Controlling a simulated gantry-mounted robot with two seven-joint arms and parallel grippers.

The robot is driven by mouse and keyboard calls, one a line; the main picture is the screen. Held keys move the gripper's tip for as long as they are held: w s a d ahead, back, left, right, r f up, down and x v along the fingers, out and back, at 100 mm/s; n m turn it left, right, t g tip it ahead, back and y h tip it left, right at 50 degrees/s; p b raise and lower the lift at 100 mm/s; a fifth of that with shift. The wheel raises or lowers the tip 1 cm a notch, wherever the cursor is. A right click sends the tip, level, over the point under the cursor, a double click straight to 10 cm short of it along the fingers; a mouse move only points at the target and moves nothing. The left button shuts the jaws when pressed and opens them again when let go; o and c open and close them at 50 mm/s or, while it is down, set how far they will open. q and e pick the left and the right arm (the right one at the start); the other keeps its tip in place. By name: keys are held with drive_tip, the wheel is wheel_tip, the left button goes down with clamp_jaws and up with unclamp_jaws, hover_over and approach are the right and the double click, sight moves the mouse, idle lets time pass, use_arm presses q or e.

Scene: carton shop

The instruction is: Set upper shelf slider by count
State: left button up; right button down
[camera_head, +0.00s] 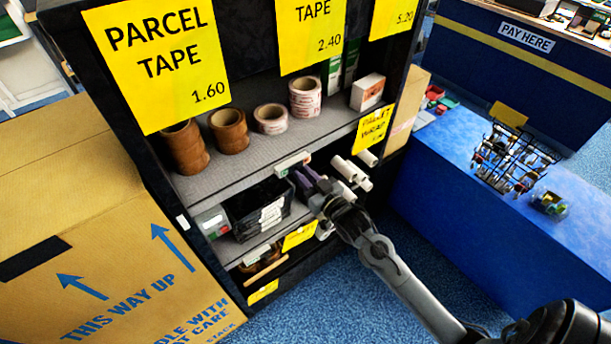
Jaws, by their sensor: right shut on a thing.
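The upper shelf (245,152) is a grey board with a pale front edge, in a dark shelf unit. A small white slider (292,164) with coloured marks sits on its front edge, right of the middle. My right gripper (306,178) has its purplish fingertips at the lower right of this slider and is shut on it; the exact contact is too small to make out. On the upper shelf stand brown tape rolls (229,131), pale printed tape rolls (305,97) and a white-and-orange box (367,92). My left gripper is out of view.
Below are a black crate (262,209), white rolls (352,172) and another white slider-like piece (212,222). A large carton (110,250) stands at left. A blue counter (445,165) with a wire rack (510,157) stands at right. Blue carpet is clear in front.

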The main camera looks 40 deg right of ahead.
sight(286, 171)
drive_tip(key=shift+w+a+p, duration=0.15)
drive_tip(key=shift+a+p, duration=0.2)
drive_tip(key=shift+a, duration=1.25)
drive_tip(key=c, duration=1)
unclamp_jaws()
